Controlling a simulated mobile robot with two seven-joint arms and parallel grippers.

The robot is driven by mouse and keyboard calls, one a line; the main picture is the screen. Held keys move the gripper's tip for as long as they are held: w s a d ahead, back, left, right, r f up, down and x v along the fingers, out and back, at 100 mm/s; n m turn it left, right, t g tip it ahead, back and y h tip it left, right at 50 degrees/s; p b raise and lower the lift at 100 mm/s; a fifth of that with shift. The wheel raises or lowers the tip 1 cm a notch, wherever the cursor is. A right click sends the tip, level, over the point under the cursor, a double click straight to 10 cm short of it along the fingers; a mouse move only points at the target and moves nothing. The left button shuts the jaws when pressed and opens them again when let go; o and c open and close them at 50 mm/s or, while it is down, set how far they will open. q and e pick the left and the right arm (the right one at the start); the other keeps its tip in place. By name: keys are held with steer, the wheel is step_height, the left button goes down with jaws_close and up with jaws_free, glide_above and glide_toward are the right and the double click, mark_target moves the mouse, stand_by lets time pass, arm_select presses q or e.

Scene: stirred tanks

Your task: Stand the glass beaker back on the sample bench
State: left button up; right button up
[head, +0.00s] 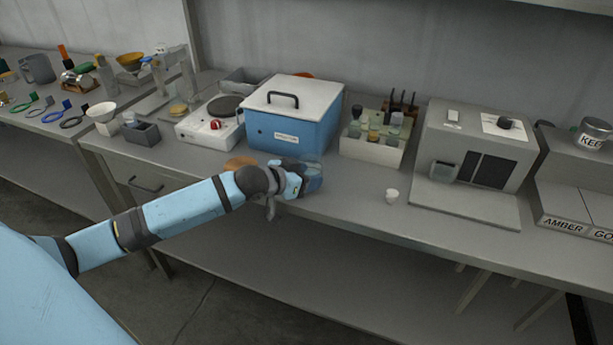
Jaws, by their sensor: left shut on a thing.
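My left gripper (302,182) is shut on the glass beaker (314,177), a clear bluish vessel that shows just past the fingers. The gripper and beaker are over the front part of the grey sample bench (345,200), in front of the blue box. The beaker looks roughly upright and low over the bench; I cannot tell whether its base touches the top. My fingers hide part of it. My right gripper is not in view.
A blue box with a white lid (290,112) stands behind the beaker. A hotplate (208,125) is at left.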

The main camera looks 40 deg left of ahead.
arm_select(q)
steer(key=shift+f, duration=0.1)
steer(key=o, duration=1)
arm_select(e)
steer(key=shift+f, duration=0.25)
arm_select(q)
steer(key=p+v, duration=0.1)
steer(key=v, duration=1.1)
steer(key=s+d+f+g, duration=0.1)
steer(key=s+d+f, duration=0.35)
steer(key=f, duration=0.25)
steer(key=s+d+f, duration=0.4)
steer(key=d+f, duration=0.1)
steer(key=f, duration=0.2)
steer(key=shift+n+g, duration=0.4)
steer(key=shift+g, duration=0.2)
steer(key=s+d+f, duration=0.2)
steer(key=d, duration=0.2)
steer(key=s+d+f, duration=0.2)
steer(key=d, duration=0.2)
steer(key=s+d+f, duration=0.2)
steer(key=d, duration=0.2)
steer(key=shift+s+d+f, duration=0.15)
steer(key=shift+s+f, duration=0.2)
steer(key=shift+s, duration=0.05)
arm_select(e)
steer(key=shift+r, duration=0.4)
